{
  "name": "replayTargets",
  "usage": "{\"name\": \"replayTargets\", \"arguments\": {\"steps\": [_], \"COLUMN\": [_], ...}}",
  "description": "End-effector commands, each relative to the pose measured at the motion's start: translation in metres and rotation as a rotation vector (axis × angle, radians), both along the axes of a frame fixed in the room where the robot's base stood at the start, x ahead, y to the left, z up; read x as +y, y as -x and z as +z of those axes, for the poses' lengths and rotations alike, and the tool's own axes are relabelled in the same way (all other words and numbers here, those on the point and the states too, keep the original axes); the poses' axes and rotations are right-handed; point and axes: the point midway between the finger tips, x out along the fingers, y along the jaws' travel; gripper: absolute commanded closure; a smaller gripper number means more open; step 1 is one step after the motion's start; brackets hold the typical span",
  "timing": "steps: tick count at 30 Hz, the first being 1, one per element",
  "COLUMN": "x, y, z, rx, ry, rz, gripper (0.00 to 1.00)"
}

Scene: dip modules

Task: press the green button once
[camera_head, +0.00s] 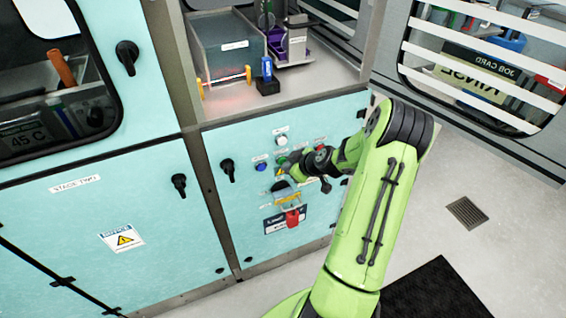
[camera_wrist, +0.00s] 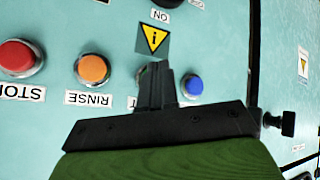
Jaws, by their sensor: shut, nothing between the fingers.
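My gripper (camera_wrist: 155,88) is shut and empty, its dark fingers pointing at the teal button panel. In the wrist view the panel is upside down, and the fingers cover most of a button between the orange and blue ones. Only a sliver of its rim shows left of the fingers, with the end of a label ending in "T" below. No green face shows clearly, so I cannot tell whether the fingertips touch it.
In the wrist view, an orange RINSE button (camera_wrist: 93,69) and red STOP button (camera_wrist: 20,57) are left of the fingers. A blue button (camera_wrist: 193,86) is close on the right. A yellow warning sign (camera_wrist: 152,38) is above. A black knob (camera_head: 227,170) is left on the panel.

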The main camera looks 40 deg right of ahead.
Motion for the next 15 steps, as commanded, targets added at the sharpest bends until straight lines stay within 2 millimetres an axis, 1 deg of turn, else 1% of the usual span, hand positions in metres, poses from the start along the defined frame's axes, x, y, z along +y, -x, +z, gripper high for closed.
{"name": "replayTargets", "arguments": {"steps": [15], "x": [-0.0014], "y": [-0.0065], "z": [-0.0001], "rx": [-0.001], "ry": [0.001], "rz": [0.002], "gripper": [1.0]}}
